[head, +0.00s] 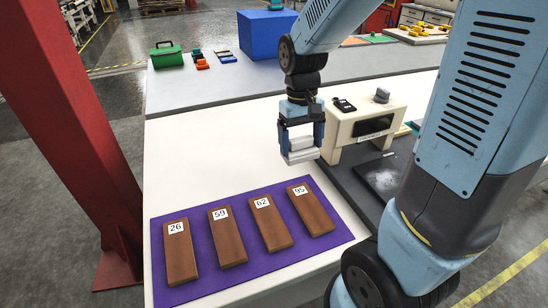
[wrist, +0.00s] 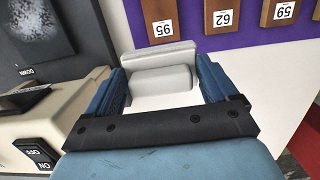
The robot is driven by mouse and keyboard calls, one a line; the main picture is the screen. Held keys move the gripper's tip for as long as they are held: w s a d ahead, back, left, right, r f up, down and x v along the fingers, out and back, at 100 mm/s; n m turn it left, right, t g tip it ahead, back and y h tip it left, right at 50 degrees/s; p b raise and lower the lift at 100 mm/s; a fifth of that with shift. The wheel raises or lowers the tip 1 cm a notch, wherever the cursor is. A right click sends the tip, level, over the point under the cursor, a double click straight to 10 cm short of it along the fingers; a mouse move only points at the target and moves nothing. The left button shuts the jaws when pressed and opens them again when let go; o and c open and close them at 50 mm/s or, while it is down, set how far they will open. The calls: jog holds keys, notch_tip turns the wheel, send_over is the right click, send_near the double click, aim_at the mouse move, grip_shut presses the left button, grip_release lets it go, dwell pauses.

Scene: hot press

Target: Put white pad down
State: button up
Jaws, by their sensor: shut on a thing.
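My gripper (head: 301,138) is shut on the white pad (head: 301,156), by the grey-white block on its upper side. The wrist view shows the pad's flat edge (wrist: 158,54) beyond the block, with one blue finger on each side. The pad is over the white tabletop (head: 225,150), just left of the beige press (head: 362,130). The head view suggests that it hangs above the table, but the exact height is hard to tell. The pad's underside is hidden.
A purple mat (head: 202,247) in front holds several brown blocks labelled 26, 59, 62 and 95. A dark plate with white residue (head: 385,180) lies right of the pad, by the press. The white tabletop left of my gripper is clear. A red post (head: 75,130) stands at left.

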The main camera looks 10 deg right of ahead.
jog(key=shift+w+a+f, duration=0.85)
jog(key=shift+w+f, duration=0.5)
jog(key=shift+w, duration=0.05)
jog(key=shift+w+a+f, duration=0.8)
jog(key=shift+w+f, duration=0.55)
jog(key=shift+w, duration=0.05)
jog(key=shift+w+a+f, duration=0.85)
jog(key=shift+w+f, duration=0.5)
jog(key=shift+w, duration=0.05)
jog(key=shift+w+f, duration=0.1)
jog(key=shift+f, duration=1.5)
jog(key=o, duration=0.8)
jog(key=shift+f, duration=0.1)
